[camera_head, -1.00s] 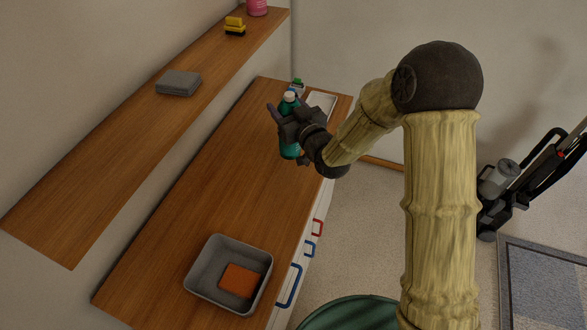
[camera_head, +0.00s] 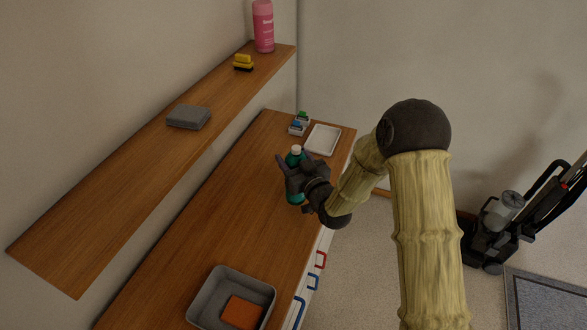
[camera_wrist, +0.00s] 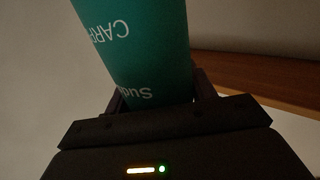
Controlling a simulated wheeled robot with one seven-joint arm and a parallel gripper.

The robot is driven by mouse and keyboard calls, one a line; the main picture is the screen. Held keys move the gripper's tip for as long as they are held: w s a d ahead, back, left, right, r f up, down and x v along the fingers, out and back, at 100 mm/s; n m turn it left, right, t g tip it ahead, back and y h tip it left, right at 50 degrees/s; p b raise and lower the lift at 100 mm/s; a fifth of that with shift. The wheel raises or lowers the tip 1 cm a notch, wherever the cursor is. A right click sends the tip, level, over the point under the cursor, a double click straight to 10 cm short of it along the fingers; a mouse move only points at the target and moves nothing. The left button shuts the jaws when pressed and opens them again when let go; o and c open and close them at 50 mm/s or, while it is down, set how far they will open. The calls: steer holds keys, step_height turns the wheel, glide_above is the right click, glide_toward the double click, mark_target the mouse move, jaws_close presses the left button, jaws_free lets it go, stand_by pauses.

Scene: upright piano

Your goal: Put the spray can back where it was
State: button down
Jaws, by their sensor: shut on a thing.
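The teal spray can (camera_head: 295,196) with a white cap is held roughly upright over the right part of the wooden counter (camera_head: 215,215). My gripper (camera_head: 289,178) is shut around its middle in the head view. I cannot tell whether its base touches the counter. In the wrist view the can (camera_wrist: 140,45) fills the space between the fingers, with white lettering partly visible. My gripper's fingers (camera_wrist: 160,100) are mostly hidden by the can and the gripper body there.
On the counter are a small box (camera_head: 299,124), a white tray (camera_head: 322,139) and a grey bin (camera_head: 200,300) with an orange block. A vacuum cleaner (camera_head: 500,220) stands right.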

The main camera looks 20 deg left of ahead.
steer(key=shift+r, duration=0.1)
step_height(320, 180, down, 5)
steer(key=shift+a+r, duration=0.1)
steer(key=shift+r, duration=0.1)
steer(key=c, duration=0.5)
jaws_free()
steer(key=shift+p, duration=0.35)
steer(key=shift+r, duration=0.2)
steer(key=b+v, duration=0.3)
steer(key=v, duration=0.9)
